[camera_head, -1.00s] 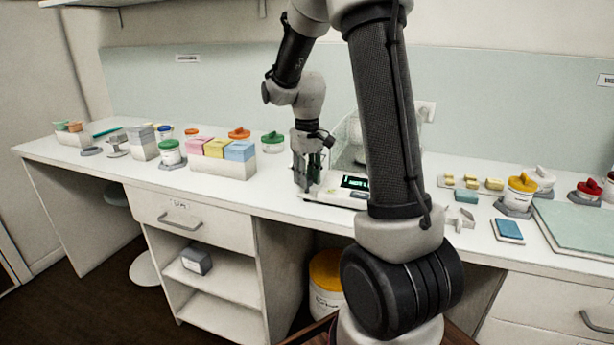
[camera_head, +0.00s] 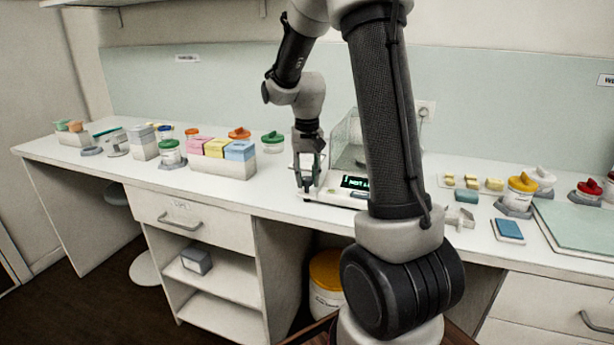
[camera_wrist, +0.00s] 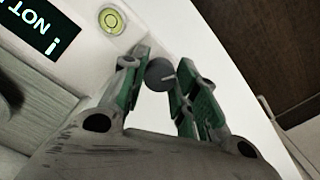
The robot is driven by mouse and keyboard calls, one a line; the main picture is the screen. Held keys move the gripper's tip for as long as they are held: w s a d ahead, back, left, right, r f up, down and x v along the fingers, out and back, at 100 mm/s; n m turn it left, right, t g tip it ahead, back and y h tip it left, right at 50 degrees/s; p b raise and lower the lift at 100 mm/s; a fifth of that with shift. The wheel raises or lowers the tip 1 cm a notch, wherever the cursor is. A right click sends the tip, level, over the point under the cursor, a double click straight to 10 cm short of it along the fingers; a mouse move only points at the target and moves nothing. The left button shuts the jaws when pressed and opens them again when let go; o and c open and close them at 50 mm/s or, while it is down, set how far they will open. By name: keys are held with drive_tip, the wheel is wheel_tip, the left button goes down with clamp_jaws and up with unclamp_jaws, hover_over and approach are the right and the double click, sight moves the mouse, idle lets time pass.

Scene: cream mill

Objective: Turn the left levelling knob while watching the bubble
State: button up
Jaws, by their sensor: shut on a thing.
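The balance (camera_head: 338,187) stands on the worktop, partly hidden behind my arm in the head view. Its dark display (camera_wrist: 28,28) shows green-white letters reading "NOT" in the wrist view. The round yellow-green bubble level (camera_wrist: 111,20) sits at the balance's corner; the bubble's exact place is too small to tell. The left levelling knob (camera_wrist: 159,74) is a grey disc with a pale mark line. My gripper (camera_wrist: 160,76) is shut on the knob, with a green-padded finger on each side. In the head view my gripper (camera_head: 307,186) points down at the balance's left front corner.
A long block with pink, yellow and blue tops (camera_head: 222,165) stands left of the balance. A green-lidded tub (camera_head: 272,142) stands behind it. To the right are a blue pad (camera_head: 508,230) and a yellow-lidded jar (camera_head: 521,192). The worktop's front edge runs close to my gripper.

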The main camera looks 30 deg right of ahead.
sight(307, 178)
drive_tip(key=shift+m, duration=1.1)
drive_tip(key=o, duration=1)
drive_tip(key=shift+r, duration=0.1)
wheel_tip(307, 178, up, 12)
drive_tip(key=shift+f, duration=0.1)
